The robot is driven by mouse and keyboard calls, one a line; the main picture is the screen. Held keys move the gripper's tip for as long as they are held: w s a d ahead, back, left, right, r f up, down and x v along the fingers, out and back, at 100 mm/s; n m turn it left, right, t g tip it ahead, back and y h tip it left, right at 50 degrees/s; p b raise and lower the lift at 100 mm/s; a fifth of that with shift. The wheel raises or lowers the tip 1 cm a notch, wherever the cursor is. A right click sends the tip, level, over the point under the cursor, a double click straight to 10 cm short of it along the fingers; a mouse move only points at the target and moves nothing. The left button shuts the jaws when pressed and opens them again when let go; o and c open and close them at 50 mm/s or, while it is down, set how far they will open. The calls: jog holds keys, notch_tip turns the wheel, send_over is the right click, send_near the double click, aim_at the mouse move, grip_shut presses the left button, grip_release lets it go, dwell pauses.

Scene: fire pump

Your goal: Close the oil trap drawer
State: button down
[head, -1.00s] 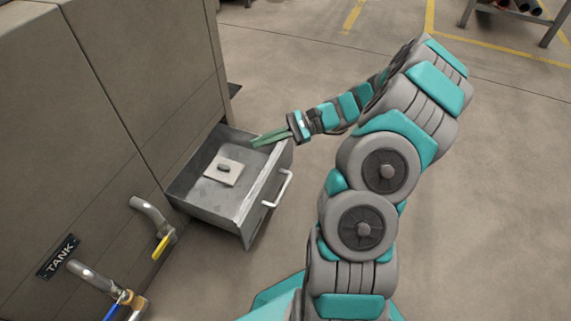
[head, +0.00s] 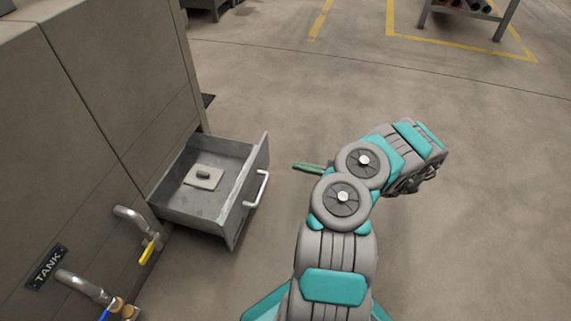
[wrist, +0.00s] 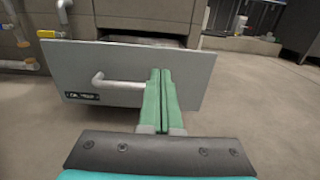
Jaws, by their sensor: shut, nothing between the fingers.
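The oil trap drawer (head: 176,217) is a grey metal box pulled out from the base of the tank cabinet. A pale square plate with a dark knob (head: 204,177) lies inside it. The drawer's front panel (wrist: 190,70) faces me in the wrist view, with a pale bar handle (wrist: 110,82) and a small dark label. My gripper (wrist: 160,72) is shut and empty, its green fingers together and pointing at the panel, right of the handle. In the head view the fingers (head: 300,167) show right of the drawer, apart from it; the rest of the gripper is hidden behind my arm.
The tank cabinet (head: 90,90) stands at the left. Pipes with a yellow-handled valve (head: 148,250) and a blue-handled valve stick out near the drawer's left side. Open concrete floor lies right of the drawer. A rack (head: 468,18) stands far back.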

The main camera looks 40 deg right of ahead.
aim_at(256, 157)
jog(key=b+x, duration=0.1)
jog(key=x, duration=1.2)
